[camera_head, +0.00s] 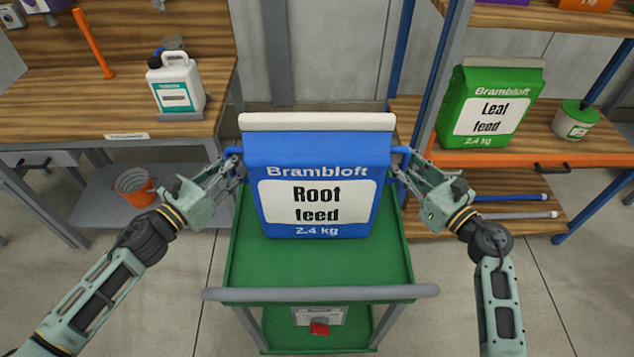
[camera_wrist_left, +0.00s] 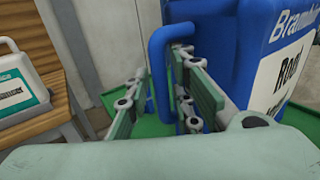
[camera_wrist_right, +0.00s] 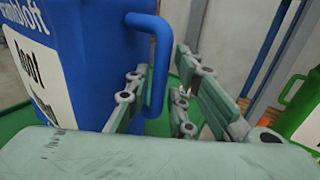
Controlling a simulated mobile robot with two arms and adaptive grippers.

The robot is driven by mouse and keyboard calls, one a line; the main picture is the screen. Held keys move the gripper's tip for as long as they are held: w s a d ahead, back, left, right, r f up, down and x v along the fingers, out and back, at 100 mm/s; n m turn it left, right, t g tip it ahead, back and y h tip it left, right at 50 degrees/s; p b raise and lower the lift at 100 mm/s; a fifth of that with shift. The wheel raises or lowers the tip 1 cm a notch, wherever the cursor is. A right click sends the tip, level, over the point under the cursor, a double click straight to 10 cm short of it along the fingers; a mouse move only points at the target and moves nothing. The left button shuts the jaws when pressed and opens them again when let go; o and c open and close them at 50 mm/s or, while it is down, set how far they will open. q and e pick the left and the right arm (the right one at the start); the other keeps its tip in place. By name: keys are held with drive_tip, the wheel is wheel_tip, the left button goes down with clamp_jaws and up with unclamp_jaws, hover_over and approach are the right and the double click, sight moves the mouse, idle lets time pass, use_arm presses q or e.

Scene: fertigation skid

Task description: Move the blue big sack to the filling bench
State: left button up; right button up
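The blue big sack (camera_head: 320,165), labelled "Brambloft Root feed 2.4 kg", stands upright on the green cart top (camera_head: 320,268). It has a cream top band and a blue handle on each side. My left gripper (camera_head: 233,165) is at its left handle (camera_wrist_left: 157,75), with the handle between fingers that stand apart. My right gripper (camera_head: 401,168) is likewise around the right handle (camera_wrist_right: 162,60), with a gap beside the bar. A wooden bench (camera_head: 60,115) stands at left; its label is too small to read, so I cannot confirm it is the filling bench.
A white jug (camera_head: 176,84) stands on the left bench's right part, with free wood to its left. An orange bucket (camera_head: 135,187) sits below. The right shelf holds a green leaf feed sack (camera_head: 490,103) and a green-lidded tub (camera_head: 574,120). The cart's push bar (camera_head: 320,293) is in front.

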use_arm(q)
drive_tip(key=shift+c, duration=0.5)
use_arm(e)
drive_tip(key=shift+c, duration=0.5)
use_arm(q)
clamp_jaws()
use_arm(e)
clamp_jaws()
use_arm(q)
drive_tip(key=shift+w, duration=0.1)
drive_tip(key=shift+w+r, duration=0.1)
drive_tip(key=shift+r, duration=0.2)
use_arm(e)
drive_tip(key=shift+w+r, duration=0.2)
drive_tip(key=shift+r, duration=0.1)
